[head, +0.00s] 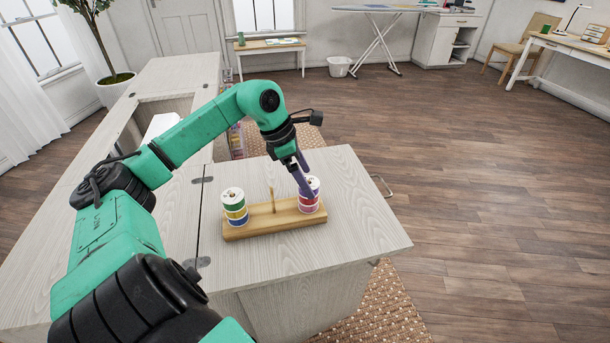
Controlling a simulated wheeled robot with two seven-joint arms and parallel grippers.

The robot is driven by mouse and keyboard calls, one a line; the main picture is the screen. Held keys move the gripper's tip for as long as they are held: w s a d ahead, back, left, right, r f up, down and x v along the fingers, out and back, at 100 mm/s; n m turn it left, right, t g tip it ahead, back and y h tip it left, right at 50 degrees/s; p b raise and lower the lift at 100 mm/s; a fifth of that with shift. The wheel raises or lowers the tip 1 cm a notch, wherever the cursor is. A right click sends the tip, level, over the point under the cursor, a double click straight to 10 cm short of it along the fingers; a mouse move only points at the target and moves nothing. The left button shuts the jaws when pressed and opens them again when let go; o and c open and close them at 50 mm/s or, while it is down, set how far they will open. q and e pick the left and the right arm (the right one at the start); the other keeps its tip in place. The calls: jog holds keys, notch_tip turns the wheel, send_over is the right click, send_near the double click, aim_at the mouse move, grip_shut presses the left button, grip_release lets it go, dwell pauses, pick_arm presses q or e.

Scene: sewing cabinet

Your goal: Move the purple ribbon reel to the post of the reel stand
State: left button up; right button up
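The wooden reel stand (250,229) sits on the pale wood cabinet top. Its middle post (272,199) is bare. Its left position holds a stack with a green reel (233,197), a yellow reel (236,213) and a blue reel (238,222). Its right position holds a stack with purple to pink ribbon and red lower down; the purple ribbon reel (313,184) appears to be at its top, partly hidden by my gripper. My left gripper (307,190) points down at this top reel, with a finger against or just in front of it. Its opening cannot be made out. My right gripper is out of view.
The cabinet top (350,225) is clear right of the stand, with a free edge and a metal handle (382,186) there. A recessed opening lies in the cabinet at the back left. A woven rug (375,310) and open floor lie beyond.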

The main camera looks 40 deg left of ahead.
pick_arm(q)
jog(key=shift+s+a+r, duration=0.1)
jog(key=shift+a+r, duration=0.1)
jog(key=shift+r, duration=0.1)
jog(key=b+v, duration=0.1)
jog(key=v, duration=1.3)
jog(key=shift+d, duration=0.2)
